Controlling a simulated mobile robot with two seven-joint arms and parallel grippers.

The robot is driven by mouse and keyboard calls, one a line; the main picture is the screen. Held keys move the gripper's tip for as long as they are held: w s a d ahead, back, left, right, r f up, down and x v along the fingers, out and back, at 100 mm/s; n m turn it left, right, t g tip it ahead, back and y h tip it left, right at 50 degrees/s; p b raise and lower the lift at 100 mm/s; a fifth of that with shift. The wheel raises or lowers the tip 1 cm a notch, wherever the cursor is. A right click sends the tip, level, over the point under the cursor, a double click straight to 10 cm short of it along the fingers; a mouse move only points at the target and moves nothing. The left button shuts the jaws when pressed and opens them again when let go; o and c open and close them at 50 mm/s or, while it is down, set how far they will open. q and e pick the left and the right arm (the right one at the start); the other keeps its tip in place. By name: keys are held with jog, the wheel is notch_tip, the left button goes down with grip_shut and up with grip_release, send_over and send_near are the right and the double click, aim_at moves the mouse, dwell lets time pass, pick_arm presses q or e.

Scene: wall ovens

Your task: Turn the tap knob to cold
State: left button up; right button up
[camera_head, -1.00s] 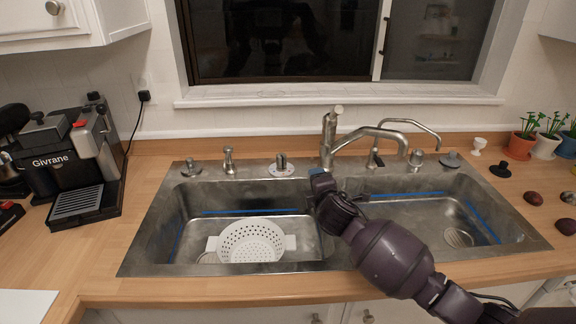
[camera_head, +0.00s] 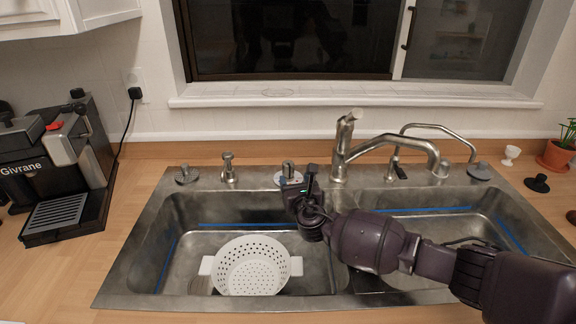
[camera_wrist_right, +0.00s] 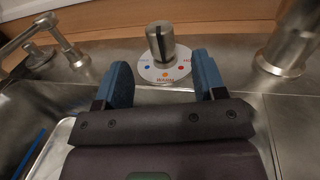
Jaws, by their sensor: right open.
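The tap knob (camera_wrist_right: 160,42) is a short metal cylinder with a dark line on it. It stands on a round white dial (camera_wrist_right: 166,74) with blue, orange and red dots; the orange one is labelled WARM. In the head view the knob (camera_head: 289,168) is on the sink's back ledge, left of the tap (camera_head: 345,145). My right gripper (camera_wrist_right: 162,82) is open, its two blue fingers apart on either side of the dial's near edge, with the knob just beyond and between them. In the head view the right gripper (camera_head: 297,183) is just in front of the knob. My left gripper is out of view.
A white colander (camera_head: 250,266) sits in the left basin. The tap body (camera_wrist_right: 291,45) rises close to the right of the dial in the wrist view. A metal dispenser (camera_head: 228,168) stands left of the knob, and a coffee machine (camera_head: 55,165) is farther left.

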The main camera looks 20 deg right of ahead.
aim_at(289, 168)
jog(key=w+b, duration=0.1)
jog(key=w, duration=0.6)
jog(key=shift+w+d+b, duration=0.2)
jog(key=shift+w+b, duration=0.1)
jog(key=shift+b, duration=0.05)
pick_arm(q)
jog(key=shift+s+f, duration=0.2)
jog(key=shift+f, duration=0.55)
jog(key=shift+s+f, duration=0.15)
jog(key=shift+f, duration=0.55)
pick_arm(e)
jog(key=shift+w+d, duration=0.1)
jog(key=shift+w, duration=0.45)
jog(key=c, duration=0.9)
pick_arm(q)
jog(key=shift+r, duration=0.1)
